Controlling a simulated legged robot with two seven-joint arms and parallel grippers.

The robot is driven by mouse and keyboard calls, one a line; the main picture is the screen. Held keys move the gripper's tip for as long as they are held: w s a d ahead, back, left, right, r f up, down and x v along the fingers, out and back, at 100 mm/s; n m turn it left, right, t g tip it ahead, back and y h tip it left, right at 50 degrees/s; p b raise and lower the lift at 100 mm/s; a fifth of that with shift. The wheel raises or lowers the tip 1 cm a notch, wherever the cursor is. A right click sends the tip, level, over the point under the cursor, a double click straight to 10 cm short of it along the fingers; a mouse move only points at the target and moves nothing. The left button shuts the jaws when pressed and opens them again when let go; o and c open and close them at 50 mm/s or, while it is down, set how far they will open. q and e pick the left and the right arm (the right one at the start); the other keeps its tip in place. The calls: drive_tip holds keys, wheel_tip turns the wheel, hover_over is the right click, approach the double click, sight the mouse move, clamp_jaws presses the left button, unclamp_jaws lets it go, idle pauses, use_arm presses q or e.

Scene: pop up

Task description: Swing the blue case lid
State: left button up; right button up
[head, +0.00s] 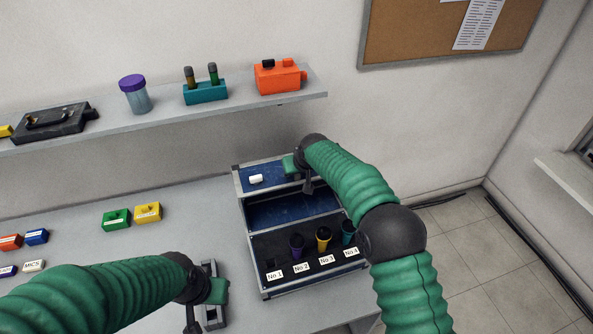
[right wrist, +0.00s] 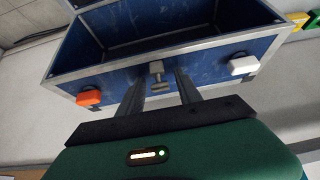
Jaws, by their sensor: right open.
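The blue case (head: 262,281) stands on the table with its metal-edged lid (head: 288,212) raised at the back. The lid's blue front wall shows a white knob (head: 256,179). In the right wrist view the wall (right wrist: 205,72) carries an orange knob (right wrist: 89,97), a white knob (right wrist: 243,66) and a metal latch (right wrist: 157,76). My right gripper (right wrist: 160,92) is open, its fingers on either side of the latch; I cannot tell whether they touch. In the head view it is at the lid's upper edge (head: 307,184). My left gripper (head: 192,318) is low over the table; its fingers are unclear.
Inside the case, purple, yellow and teal cups (head: 323,238) stand behind numbered labels. Green (head: 116,219) and yellow blocks (head: 148,212) lie on the table to the left. A wall shelf (head: 215,112) with several items runs above. Floor is open at right.

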drive_tip(key=shift+s, duration=0.15)
drive_tip(key=b+v, duration=0.3)
drive_tip(key=v, duration=1.3)
drive_tip(key=shift+r, duration=0.2)
drive_tip(key=shift+s, duration=0.1)
drive_tip(key=s+d+f+m+g, duration=0.1)
drive_tip(key=s+d+f, duration=0.5)
drive_tip(key=s, duration=0.4)
drive_tip(key=s+d+f+m+g+h, duration=0.1)
drive_tip(key=s+d+f, duration=0.5)
drive_tip(key=s, duration=0.4)
drive_tip(key=s+d+f+m+g+h, duration=0.1)
drive_tip(key=s+d+f, duration=0.5)
drive_tip(key=s, duration=0.4)
drive_tip(key=shift+d+f+m+g, duration=0.15)
drive_tip(key=shift+f+m+g, duration=0.15)
drive_tip(key=shift+m+g, duration=0.1)
drive_tip(key=shift+s+d, duration=0.1)
drive_tip(key=shift+s, duration=0.1)
